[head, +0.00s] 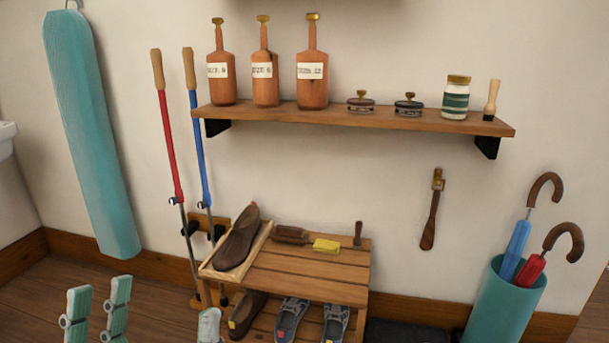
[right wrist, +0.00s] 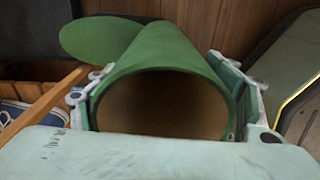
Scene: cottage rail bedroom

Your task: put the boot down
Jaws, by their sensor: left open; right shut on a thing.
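The green boot (right wrist: 150,58) shows in the right wrist view, its round opening toward the camera and a flat green part beyond at the upper left. My right gripper (right wrist: 158,70) is shut on the boot's shaft, with a finger on each side. The boot does not show in the head view. My left gripper (head: 100,286) is at the lower left of the head view, open and empty, apart from the rack. I cannot tell whether the boot touches anything below it.
A wooden shoe rack (head: 310,262) holds a brown shoe (head: 238,240), brushes and a yellow item on top, with more shoes below. A teal umbrella stand (head: 508,305) is at right. Floor shows at left.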

